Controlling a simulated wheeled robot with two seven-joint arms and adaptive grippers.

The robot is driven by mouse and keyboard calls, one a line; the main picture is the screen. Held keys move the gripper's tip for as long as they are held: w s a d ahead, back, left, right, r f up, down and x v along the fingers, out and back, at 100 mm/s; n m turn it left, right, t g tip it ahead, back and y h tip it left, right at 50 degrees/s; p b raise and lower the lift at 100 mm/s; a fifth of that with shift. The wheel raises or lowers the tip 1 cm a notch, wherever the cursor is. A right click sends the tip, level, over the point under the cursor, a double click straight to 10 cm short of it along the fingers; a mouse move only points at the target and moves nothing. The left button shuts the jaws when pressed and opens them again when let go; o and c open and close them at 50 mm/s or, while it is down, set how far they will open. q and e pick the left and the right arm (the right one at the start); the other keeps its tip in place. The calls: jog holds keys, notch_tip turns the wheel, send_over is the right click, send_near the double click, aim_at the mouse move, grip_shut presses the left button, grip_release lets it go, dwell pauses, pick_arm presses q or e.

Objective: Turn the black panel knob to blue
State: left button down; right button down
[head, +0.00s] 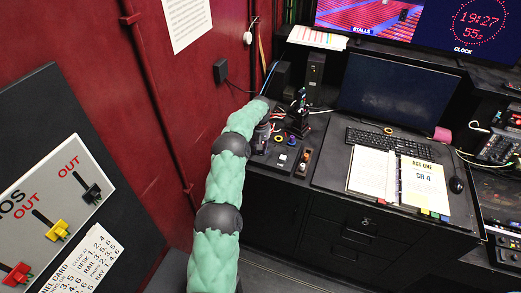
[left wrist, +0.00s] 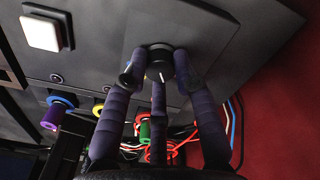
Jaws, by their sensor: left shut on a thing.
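The black panel knob (left wrist: 160,55) is a round knob with a white pointer line, on a dark grey panel (left wrist: 225,35) in the left wrist view. The line runs nearly straight up and down in that view. My left gripper (left wrist: 160,72) has its purple-grey fingers closed around the knob, touching its sides. In the head view my left gripper (head: 261,142) is small and dark at the left end of the desk, and the knob is hidden there. My right gripper is not in view.
A lit white square button (left wrist: 42,32) sits on the panel near the knob. Blue, yellow, red and green ringed parts and cables lie close behind the fingers. A keyboard (head: 393,143), an open binder (head: 423,187) and a monitor (head: 397,92) are to the right. A red wall (head: 165,100) is at left.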

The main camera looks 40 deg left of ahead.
pick_arm(q)
jog(key=shift+d+f+m+b, duration=0.15)
jog(key=shift+m+b, duration=0.15)
jog(key=shift+m, duration=1.3)
jog(key=shift+s, duration=0.1)
jog(key=c, duration=1)
grip_release()
jog(key=shift+r, duration=0.3)
notch_tip(320, 180, up, 12)
jog(key=shift+f, duration=0.25)
